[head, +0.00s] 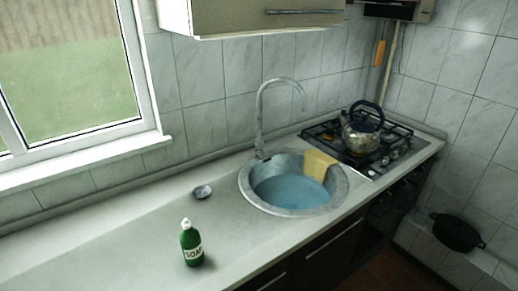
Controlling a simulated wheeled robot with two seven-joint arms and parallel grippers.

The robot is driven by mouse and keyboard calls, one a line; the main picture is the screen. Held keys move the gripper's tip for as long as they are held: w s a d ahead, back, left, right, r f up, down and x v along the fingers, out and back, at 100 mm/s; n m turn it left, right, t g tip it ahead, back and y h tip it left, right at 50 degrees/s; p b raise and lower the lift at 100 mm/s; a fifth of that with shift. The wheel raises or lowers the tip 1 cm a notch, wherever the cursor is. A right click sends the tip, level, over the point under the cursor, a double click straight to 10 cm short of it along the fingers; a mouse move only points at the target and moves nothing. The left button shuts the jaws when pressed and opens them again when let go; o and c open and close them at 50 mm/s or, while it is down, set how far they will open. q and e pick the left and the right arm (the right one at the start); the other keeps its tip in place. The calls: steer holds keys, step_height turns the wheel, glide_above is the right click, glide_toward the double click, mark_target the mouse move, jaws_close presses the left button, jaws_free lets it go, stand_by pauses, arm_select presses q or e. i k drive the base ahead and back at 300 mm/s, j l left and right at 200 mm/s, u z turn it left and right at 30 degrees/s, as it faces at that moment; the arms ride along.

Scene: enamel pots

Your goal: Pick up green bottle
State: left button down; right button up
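A green bottle (191,245) with a white cap and a white label reading "SOAP" stands upright on the pale countertop (120,250), left of the sink and near the counter's front edge. Nothing touches it, and it shows in full. Neither my left nor my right gripper is in the head view.
A small metal dish (203,191) lies behind the bottle. A round sink (246,192) holds bluish water, with a yellow cloth (318,164) on its rim and a tall faucet (261,120) behind. A kettle (360,133) stands on the gas stove (328,138). The counter left of the bottle is clear.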

mark_target(190, 243)
steer(key=i+l+u, duration=0.1)
steer(key=l, duration=0.35)
steer(key=i+l+u, duration=0.15)
steer(key=l, duration=0.3)
steer(key=i+l+u, duration=0.1)
steer(key=i+l, duration=0.15)
steer(key=l, duration=0.2)
steer(key=i+l+u, duration=0.15)
steer(key=l, duration=0.3)
steer(key=l+u, duration=0.1)
steer(key=l, duration=0.4)
steer(key=u, duration=1.45)
steer(key=i+l, duration=0.05)
steer(key=l, duration=0.05)
